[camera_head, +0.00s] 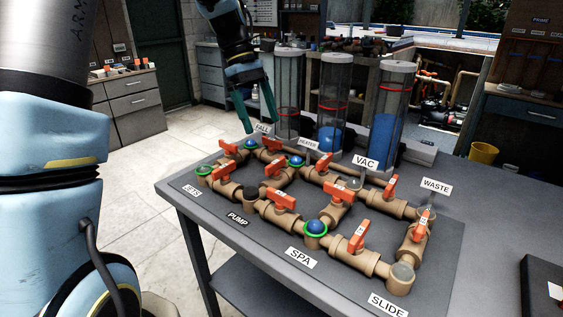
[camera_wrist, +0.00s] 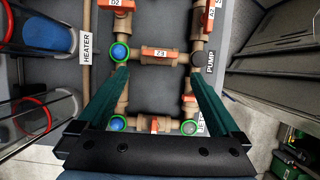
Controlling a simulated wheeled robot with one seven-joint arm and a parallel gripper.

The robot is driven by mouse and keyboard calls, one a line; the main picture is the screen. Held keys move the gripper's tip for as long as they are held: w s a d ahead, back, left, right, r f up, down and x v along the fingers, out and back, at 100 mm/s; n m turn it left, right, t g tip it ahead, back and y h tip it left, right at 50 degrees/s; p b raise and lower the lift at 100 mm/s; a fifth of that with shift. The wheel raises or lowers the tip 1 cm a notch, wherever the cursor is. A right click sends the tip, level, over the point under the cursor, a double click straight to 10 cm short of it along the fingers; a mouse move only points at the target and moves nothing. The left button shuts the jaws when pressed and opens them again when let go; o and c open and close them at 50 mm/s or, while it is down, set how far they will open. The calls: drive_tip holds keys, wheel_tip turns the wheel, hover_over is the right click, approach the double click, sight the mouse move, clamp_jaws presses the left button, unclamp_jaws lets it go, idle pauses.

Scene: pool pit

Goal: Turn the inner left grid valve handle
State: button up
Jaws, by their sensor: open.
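The inner left valve handle (camera_wrist: 158,53) is orange with a white number tag. In the wrist view it lies along the tan cross pipe between a blue-topped junction (camera_wrist: 120,52) and the dark-capped PUMP junction (camera_wrist: 198,60). In the head view this handle (camera_head: 273,167) is small, between HEATER and PUMP. My gripper (camera_head: 260,126) hangs above the far left part of the pipe grid. Its two green fingers (camera_wrist: 158,78) are spread wide and empty. In the wrist view, their tips end just below the handle's pipe, one toward each junction. No contact shows.
Other orange handles stand close by, including those near JETS (camera_head: 224,171) and PUMP (camera_head: 283,199). Clear cylinders (camera_head: 334,100) with blue contents stand behind the grid. Upright signs such as VAC (camera_head: 366,162) rise among the pipes.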

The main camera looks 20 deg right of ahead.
sight(275, 161)
drive_tip(key=p+x, duration=0.1)
drive_tip(key=x, duration=0.9)
drive_tip(key=shift+f, duration=0.2)
drive_tip(key=shift+c, duration=0.4)
drive_tip(key=c, duration=1)
drive_tip(key=shift+p, duration=0.3)
